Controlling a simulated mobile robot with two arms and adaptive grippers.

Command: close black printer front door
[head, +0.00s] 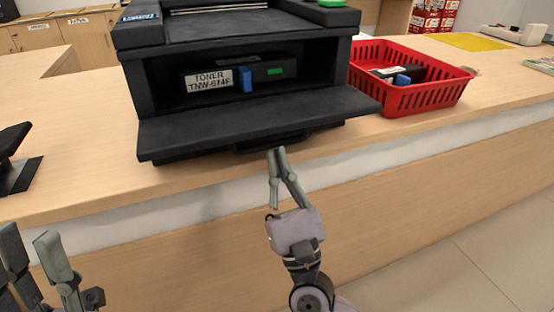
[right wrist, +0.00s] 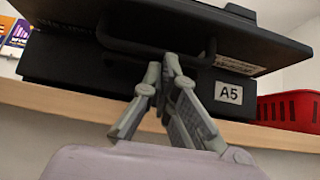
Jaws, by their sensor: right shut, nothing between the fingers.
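The black printer (head: 230,40) stands on the counter. Its front door (head: 255,118) is folded down and open, sticking out towards me. A toner cartridge (head: 265,73) with a white label and a blue tab sits inside the opening. My right gripper (head: 277,152) is shut and empty, its fingertips just at the door's front edge from below. In the right wrist view the fingertips (right wrist: 163,62) are under the door, close to its handle bar (right wrist: 150,55); I cannot tell whether they touch. My left gripper (head: 22,245) is at the lower left, away from the printer, its fingers apart.
A red basket (head: 425,88) holding a cartridge (head: 400,73) stands to the right of the printer. A black stand (head: 15,165) is at the left on the counter (head: 75,150). The space in front of the counter is clear.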

